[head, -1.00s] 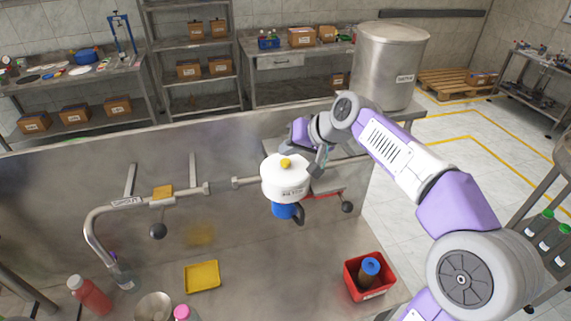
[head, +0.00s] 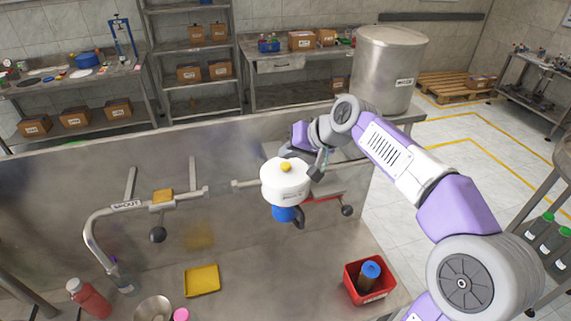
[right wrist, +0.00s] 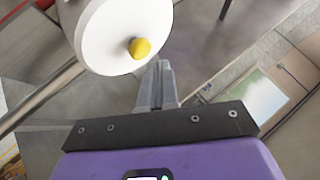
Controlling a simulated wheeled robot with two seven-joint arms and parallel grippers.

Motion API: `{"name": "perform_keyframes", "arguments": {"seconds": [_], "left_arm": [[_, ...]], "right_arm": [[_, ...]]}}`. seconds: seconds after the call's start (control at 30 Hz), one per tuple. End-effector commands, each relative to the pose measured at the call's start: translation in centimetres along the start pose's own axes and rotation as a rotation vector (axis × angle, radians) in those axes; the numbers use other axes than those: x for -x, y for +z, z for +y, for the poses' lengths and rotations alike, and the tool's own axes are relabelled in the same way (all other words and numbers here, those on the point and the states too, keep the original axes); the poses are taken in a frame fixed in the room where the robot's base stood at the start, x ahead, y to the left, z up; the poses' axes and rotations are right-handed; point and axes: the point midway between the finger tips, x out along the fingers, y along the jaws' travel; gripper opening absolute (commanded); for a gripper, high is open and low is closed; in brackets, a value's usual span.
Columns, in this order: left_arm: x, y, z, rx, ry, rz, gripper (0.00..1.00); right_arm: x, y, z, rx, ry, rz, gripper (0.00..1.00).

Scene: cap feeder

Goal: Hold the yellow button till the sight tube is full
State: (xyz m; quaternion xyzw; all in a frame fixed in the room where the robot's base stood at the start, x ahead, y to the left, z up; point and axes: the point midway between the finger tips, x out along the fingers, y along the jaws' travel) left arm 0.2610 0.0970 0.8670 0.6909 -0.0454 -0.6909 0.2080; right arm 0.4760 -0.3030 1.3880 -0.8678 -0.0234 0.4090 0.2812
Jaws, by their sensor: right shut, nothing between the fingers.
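The yellow button (head: 286,167) sits on top of a round white housing (head: 285,184) with a blue part (head: 285,213) below it. In the right wrist view the yellow button (right wrist: 139,48) stands out from the white face, clear of my fingers. My right gripper (head: 318,168) is at the right side of the housing. In the right wrist view its fingertips (right wrist: 160,66) are together and empty, just beside the button; I cannot tell whether they touch the housing. I cannot make out a sight tube. My left gripper is not in view.
A metal pipe labelled SPOUT (head: 126,205) bends down at the left above a clear bottle (head: 122,280). A red bottle (head: 89,299), a yellow tray (head: 202,280) and a red bin (head: 352,284) stand on the bench. A large steel drum (head: 386,68) stands behind my right arm.

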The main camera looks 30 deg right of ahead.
Motion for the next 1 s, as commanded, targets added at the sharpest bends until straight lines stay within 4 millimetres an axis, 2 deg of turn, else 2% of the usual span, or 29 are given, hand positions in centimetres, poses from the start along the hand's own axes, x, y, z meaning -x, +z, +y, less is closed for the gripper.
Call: {"name": "perform_keyframes", "arguments": {"seconds": [0.77, 1.0], "left_arm": [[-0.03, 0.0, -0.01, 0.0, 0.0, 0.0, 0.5], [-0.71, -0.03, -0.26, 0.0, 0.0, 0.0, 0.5]], "right_arm": [[-0.02, 0.02, 0.02, 0.0, 0.0, 0.0, 0.0], [-0.59, 0.43, 0.44, -0.001, 0.0, 0.0, 0.0]]}}
